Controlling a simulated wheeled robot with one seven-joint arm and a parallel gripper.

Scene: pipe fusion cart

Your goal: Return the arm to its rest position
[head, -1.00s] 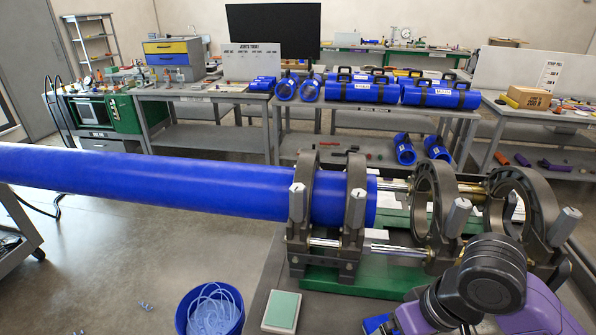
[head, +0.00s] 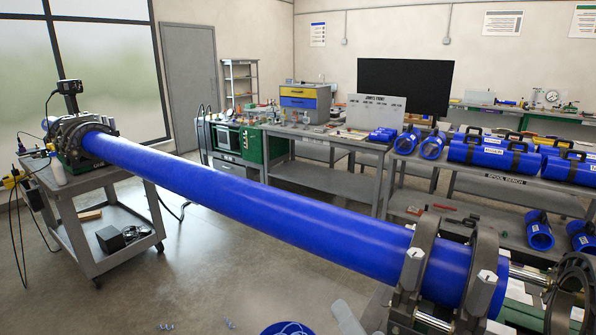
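My gripper and arm are not in the head view now, so the arm's pose and the gripper's state are hidden. The long blue pipe (head: 250,200) runs from the cart at the left to the clamps at the lower right. Two dark ring clamps (head: 478,270) close around its near end. Another dark ring clamp (head: 572,295) stands apart from them at the right edge, partly cut off by the frame.
A grey cart (head: 93,245) at the left bears the pipe's far end. A blue bucket (head: 287,328) stands on the floor at the bottom edge. Benches with blue pipe pieces (head: 490,155) line the back. The floor (head: 200,270) below the pipe is mostly clear.

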